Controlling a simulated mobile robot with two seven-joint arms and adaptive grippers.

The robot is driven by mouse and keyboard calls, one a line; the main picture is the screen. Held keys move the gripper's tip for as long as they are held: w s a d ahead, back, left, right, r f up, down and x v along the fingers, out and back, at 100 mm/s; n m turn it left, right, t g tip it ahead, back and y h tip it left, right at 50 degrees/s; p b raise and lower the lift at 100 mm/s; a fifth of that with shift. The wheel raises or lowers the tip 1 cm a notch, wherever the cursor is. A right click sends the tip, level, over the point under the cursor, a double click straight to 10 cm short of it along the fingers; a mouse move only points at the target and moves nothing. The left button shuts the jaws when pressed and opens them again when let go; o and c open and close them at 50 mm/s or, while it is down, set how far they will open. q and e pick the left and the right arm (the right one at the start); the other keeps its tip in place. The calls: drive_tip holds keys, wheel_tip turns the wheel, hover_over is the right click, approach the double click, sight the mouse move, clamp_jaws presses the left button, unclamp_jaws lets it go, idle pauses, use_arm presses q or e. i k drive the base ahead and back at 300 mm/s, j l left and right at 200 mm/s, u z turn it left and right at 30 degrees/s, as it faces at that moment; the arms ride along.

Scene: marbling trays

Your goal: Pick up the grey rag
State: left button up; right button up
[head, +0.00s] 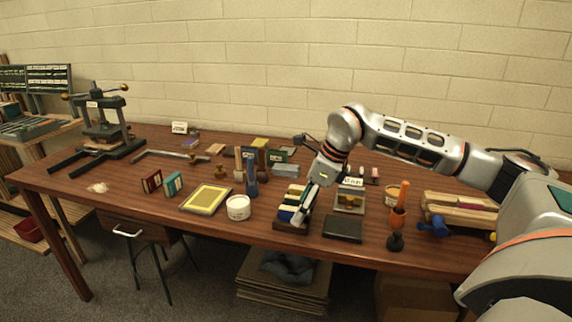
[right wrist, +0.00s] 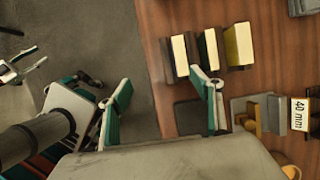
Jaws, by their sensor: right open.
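The grey rag (head: 287,266) is a crumpled dark blue-grey cloth. In the head view it lies on a stack of brown boards below the table's front edge. I cannot make it out in the right wrist view. My right gripper (head: 299,213) is above and to the right of the rag, at the tray of blocks near the table's front edge. In the right wrist view my right gripper (right wrist: 162,80) has its fingers wide apart with nothing between them.
The table (head: 110,212) overhangs part of the board stack (head: 283,295). The block tray (head: 290,226), a dark slab (head: 342,229) and a white tub (head: 238,207) stand near its front edge. A stool (head: 150,262) is left of the stack. Floor between them is clear.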

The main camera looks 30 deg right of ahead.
sight(290, 170)
drive_tip(key=i+l, duration=0.95)
